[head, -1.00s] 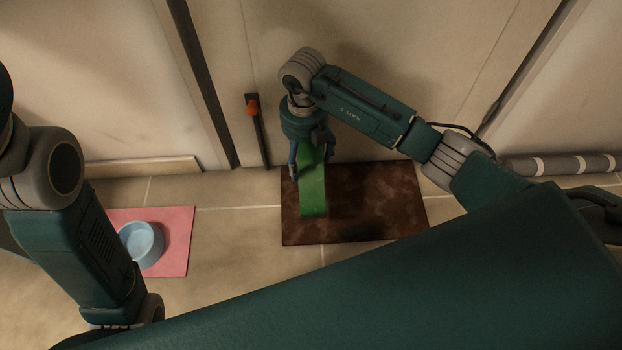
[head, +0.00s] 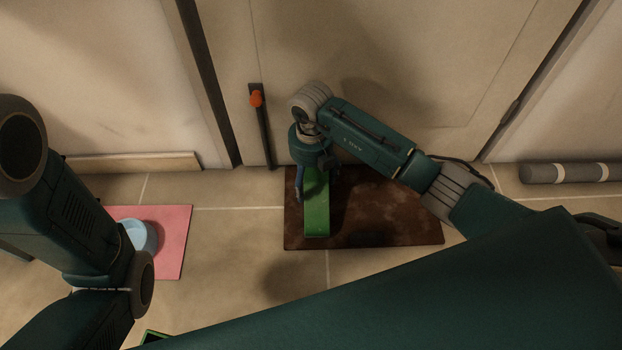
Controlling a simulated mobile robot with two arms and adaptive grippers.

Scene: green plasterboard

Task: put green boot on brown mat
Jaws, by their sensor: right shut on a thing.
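The green boot (head: 316,212) is in the head view, over the left part of the brown mat (head: 390,215). My right gripper (head: 317,185) is shut on the boot's upper part, with a finger showing on its left side. I cannot tell whether the boot's sole touches the mat. The top of the boot is hidden under the gripper. My left arm comes in from the left, and its gripper is not in view.
A pink mat (head: 173,254) with a light blue bowl (head: 142,236) lies at the left, partly behind my left arm. A grey roll (head: 575,172) lies at the right wall. Tiles between the mats are clear.

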